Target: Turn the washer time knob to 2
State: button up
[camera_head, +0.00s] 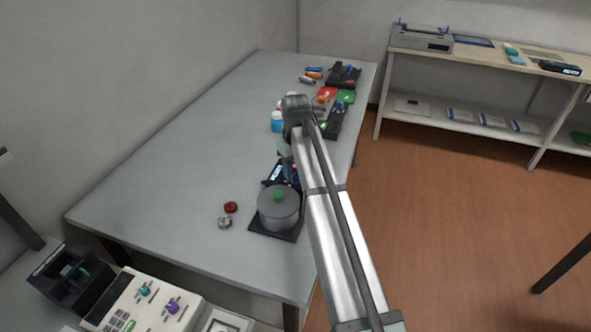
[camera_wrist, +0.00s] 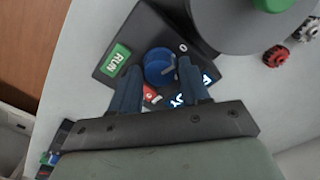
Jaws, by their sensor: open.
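A round blue knob (camera_wrist: 159,68) with a pale pointer mark sits on a black panel (camera_wrist: 112,80) in the wrist view. My gripper (camera_wrist: 160,72) is open, with one dark blue finger on each side of the knob. I cannot tell whether the fingers touch it. In the head view the panel (camera_head: 273,174) is partly behind my arm, beside a grey lidded pot (camera_head: 278,209).
The pot (camera_wrist: 232,22) is close by in the wrist view. A red gear (camera_head: 230,207) and a grey gear (camera_head: 224,222) lie left of it. A blue-capped bottle (camera_head: 277,122) and several devices stand farther back. The table's left side (camera_head: 180,165) is clear.

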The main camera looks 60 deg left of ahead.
jog(key=shift+f, duration=0.25)
jog(key=shift+c, duration=0.4)
jog(key=c, duration=0.7)
jog(key=shift+m, duration=0.4)
jog(key=m, duration=0.2)
jog(key=shift+m, duration=2.5)
